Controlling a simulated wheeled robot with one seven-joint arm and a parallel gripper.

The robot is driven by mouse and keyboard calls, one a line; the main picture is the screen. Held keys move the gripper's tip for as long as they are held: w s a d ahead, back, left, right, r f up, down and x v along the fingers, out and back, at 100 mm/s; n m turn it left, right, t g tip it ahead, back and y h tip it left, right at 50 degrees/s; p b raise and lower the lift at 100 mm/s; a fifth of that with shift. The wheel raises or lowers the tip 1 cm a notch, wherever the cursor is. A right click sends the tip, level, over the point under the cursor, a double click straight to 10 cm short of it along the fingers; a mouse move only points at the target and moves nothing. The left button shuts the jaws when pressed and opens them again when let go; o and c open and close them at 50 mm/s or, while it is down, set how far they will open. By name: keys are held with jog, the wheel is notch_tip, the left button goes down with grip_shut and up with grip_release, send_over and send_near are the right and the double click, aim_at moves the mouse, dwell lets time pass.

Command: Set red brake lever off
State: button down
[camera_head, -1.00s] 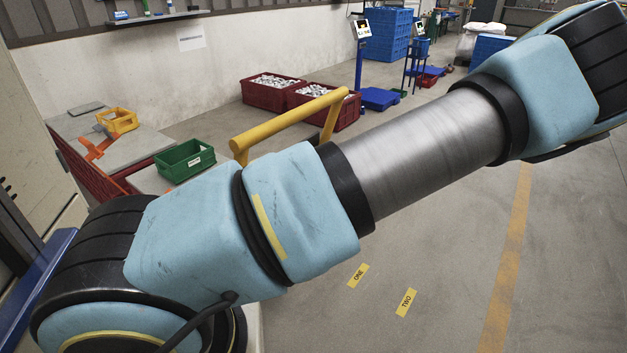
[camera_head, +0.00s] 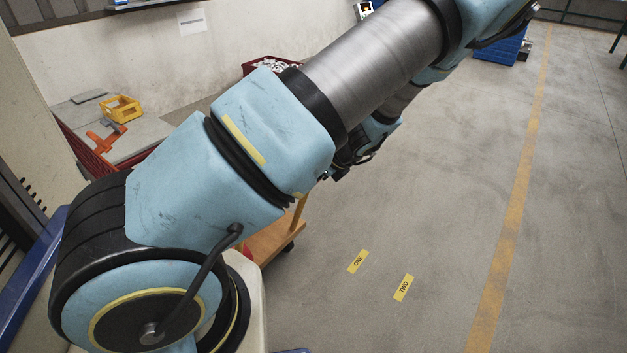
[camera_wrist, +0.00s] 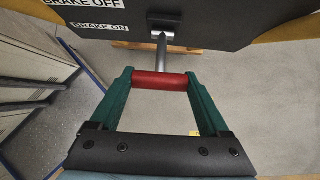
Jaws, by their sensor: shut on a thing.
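The red brake lever grip (camera_wrist: 160,81) is a red cylinder in the middle of the wrist view, on a grey metal rod (camera_wrist: 161,50) that runs up to a bracket on a dark panel. My gripper (camera_wrist: 160,84) has green fingers, one at each end of the red grip, and is shut on it. The dark panel (camera_wrist: 205,15) carries the labels "BRAKE OFF" (camera_wrist: 82,3) and "BRAKE ON" (camera_wrist: 102,27). The rod points toward my gripper, below the labels. In the head view my arm hides the lever and most of the cart (camera_head: 275,238).
Floor markers "ONE" (camera_head: 358,261) and "TWO" (camera_head: 403,288) lie on open floor. A yellow line (camera_head: 510,210) runs along the right. At the left stands a table with a yellow bin (camera_head: 122,109). Grey cabinets (camera_wrist: 35,60) show in the wrist view.

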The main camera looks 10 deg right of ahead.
grip_release()
jog(key=v, duration=1)
jog(key=shift+r+b, duration=0.3)
jog(key=shift+b, duration=0.15)
jog(key=shift+s+d, duration=0.1)
jog(key=shift+d, duration=0.05)
